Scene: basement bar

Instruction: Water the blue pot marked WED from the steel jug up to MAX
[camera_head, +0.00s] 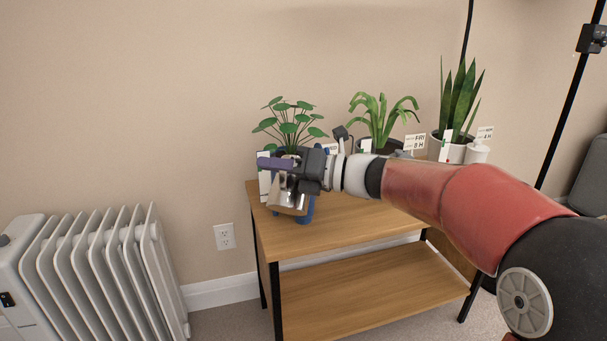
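The blue pot (308,212) stands at the left end of the wooden table, mostly hidden behind my gripper and the jug. A round-leaved green plant (293,126) rises above it. A white marker strip (265,184) shows at its left; I cannot read any WED or MAX mark. My gripper (279,168) is in front of the pot and appears shut on the shiny steel jug (292,196). The jug looks tilted, its mouth turned away or hidden. I cannot see any water or the soil.
Two more potted plants stand to the right on the wooden table (350,222): an arching one (381,120) with a FRI tag (414,142) and a snake plant (459,100). A small white cup-like thing (477,154) is beside it. A white radiator (95,270) stands left.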

